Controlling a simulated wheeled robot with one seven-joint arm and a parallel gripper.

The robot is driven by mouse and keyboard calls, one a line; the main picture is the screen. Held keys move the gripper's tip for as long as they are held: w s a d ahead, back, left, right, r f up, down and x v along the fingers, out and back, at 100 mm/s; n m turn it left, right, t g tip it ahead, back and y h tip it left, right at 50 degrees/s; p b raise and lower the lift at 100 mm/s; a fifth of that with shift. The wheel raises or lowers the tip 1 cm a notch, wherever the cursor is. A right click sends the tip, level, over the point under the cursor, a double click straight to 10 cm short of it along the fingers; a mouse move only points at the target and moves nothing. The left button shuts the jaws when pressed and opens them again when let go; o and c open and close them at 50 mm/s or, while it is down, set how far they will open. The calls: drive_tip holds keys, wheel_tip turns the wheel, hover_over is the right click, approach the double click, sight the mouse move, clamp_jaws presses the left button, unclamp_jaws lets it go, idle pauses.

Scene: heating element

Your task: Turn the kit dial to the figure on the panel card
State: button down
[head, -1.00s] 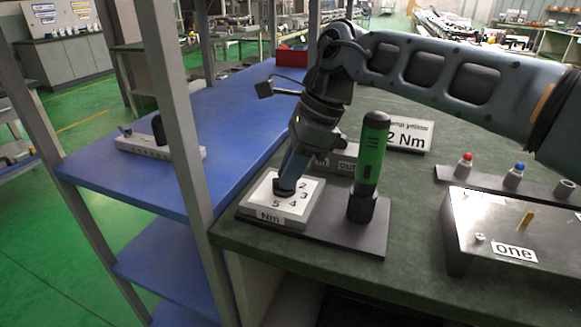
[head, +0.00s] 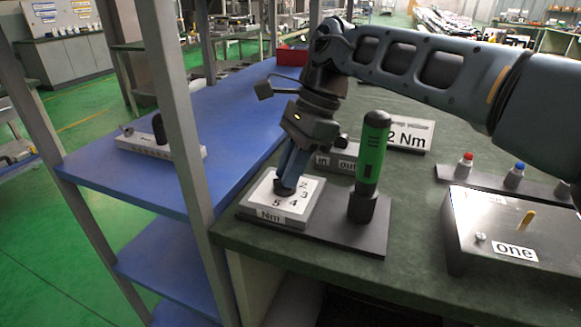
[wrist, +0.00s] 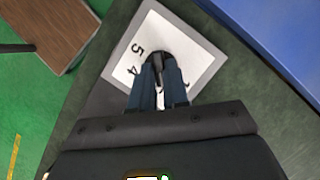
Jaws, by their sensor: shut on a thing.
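The kit dial is a dark knob (wrist: 158,61) on a white numbered plate (head: 309,189) marked "Nm", at the left end of a grey base. The wrist view shows both fingers around the knob. Where the knob's pointer stands is not clear. The panel card (head: 409,136) stands behind, reading "2 Nm", partly covered at its left by the green tool.
A green-handled tool (head: 371,152) stands upright on the same base, just right of the dial. Blocks marked "in" and "out" (head: 345,155) sit behind. A grey box (head: 511,232) marked "one" is at right. A shelf post (head: 178,110) rises at left.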

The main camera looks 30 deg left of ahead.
drive_tip(key=shift+w, duration=0.1)
drive_tip(key=c, duration=1.1)
unclamp_jaws()
drive_tip(key=v, duration=0.7)
drive_tip(key=shift+d+r, duration=0.1)
drive_tip(key=shift+r, duration=0.3)
